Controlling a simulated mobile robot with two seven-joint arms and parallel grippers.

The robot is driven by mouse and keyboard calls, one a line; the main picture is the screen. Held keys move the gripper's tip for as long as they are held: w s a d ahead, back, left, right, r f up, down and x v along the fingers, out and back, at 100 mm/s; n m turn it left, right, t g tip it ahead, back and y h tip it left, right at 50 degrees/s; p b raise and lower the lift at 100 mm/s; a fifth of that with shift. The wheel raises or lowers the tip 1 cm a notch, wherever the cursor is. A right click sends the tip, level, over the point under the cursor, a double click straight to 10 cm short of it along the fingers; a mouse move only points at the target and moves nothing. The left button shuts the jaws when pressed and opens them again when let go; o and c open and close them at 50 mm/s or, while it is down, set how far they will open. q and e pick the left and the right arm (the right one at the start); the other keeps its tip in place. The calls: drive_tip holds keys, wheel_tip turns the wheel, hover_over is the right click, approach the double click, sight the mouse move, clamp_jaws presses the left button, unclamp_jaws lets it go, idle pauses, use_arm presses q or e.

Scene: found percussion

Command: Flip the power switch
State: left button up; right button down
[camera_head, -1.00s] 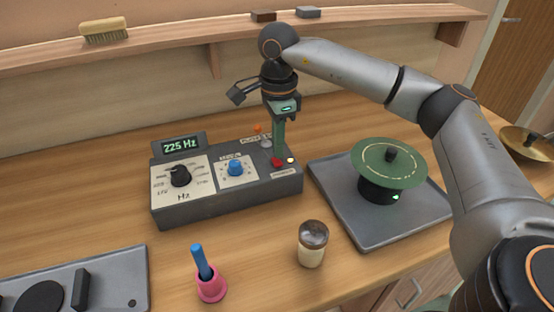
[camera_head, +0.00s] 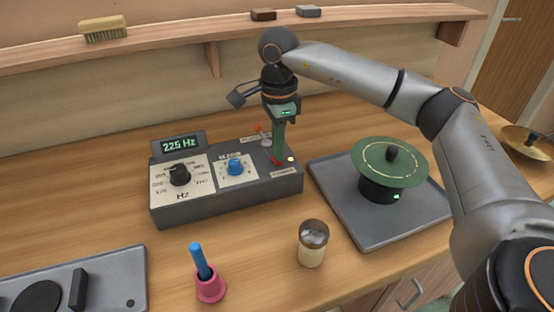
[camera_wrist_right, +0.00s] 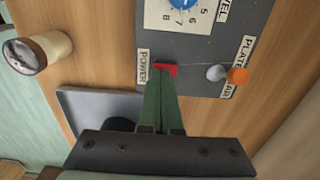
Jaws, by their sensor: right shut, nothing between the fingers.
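The power switch is a small red lever (camera_wrist_right: 169,69) beside the POWER label (camera_wrist_right: 144,71) in the right wrist view. It sits at the right end of the grey control box (camera_head: 210,211), where the head view shows only a bit of red. My right gripper (camera_head: 277,159) points down at the box with its green fingers shut and empty. Its fingertips, also in the right wrist view (camera_wrist_right: 161,80), are right at the red lever and partly cover it. I cannot tell whether they touch. My left gripper is out of view.
The box carries a display (camera_head: 180,146) reading 225 Hz, a black knob (camera_head: 179,174), a blue knob (camera_head: 235,167) and an orange-tipped lever (camera_wrist_right: 237,76). A green disc (camera_head: 376,155) stands on a grey tray (camera_head: 370,236) to the right. A shaker (camera_head: 312,243) stands in front.

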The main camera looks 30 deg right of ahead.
drive_tip(key=shift+s+f+b, duration=0.1)
drive_tip(key=shift+f+b, duration=0.35)
drive_tip(key=shift+f, duration=0.25)
drive_tip(key=shift+r, duration=0.15)
drive_tip(key=shift+r+p, duration=2.85)
drive_tip(key=shift+r, duration=0.55)
